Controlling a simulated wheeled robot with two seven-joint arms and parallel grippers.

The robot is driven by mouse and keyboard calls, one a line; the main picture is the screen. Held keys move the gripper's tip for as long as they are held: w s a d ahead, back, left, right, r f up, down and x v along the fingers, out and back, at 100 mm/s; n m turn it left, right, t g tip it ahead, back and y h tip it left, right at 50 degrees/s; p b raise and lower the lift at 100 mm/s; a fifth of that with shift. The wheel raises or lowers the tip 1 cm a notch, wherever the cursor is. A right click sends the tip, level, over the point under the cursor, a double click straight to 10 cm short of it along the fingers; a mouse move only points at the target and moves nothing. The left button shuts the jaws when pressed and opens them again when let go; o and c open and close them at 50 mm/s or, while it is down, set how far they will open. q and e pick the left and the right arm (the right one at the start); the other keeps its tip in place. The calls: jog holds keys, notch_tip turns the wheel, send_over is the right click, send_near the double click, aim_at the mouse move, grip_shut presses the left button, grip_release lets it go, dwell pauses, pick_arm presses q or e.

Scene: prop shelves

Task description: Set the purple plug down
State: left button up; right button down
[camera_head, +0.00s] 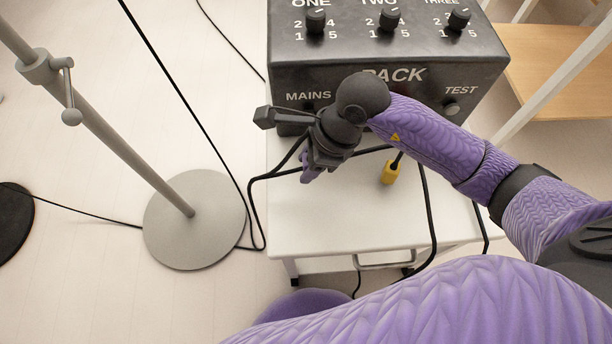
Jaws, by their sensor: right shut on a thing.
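My right gripper (318,160) reaches in from the right over the white cart and points down in front of the black box. It is shut on the purple plug (307,173), of which only a small part shows below the fingers. A black cable runs close by the plug. I cannot tell whether the plug touches the cart top. My left gripper is not in view.
The black box (390,50), marked PACK, with several knobs, stands on the back of the white cart (340,222). A yellow plug (390,173) is right of my gripper. Black cables cross the cart top, whose front left is clear. A grey stand (195,222) is on the left.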

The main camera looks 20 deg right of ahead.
notch_tip(320, 180, down, 5)
jog(key=shift+r+b, duration=0.1)
jog(key=shift+b, duration=1)
jog(key=shift+r, duration=0.2)
jog(key=shift+f, duration=0.1)
jog(key=shift+c, duration=2)
grip_release()
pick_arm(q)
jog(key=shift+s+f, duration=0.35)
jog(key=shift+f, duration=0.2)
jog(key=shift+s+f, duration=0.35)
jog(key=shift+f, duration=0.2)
pick_arm(e)
jog(key=shift+o, duration=0.6)
pick_arm(q)
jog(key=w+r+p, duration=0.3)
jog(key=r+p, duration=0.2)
jog(key=p, duration=0.1)
pick_arm(e)
jog(key=v, duration=1.2)
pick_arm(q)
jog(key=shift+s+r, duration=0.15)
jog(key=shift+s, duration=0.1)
pick_arm(e)
jog(key=shift+s, duration=0.1)
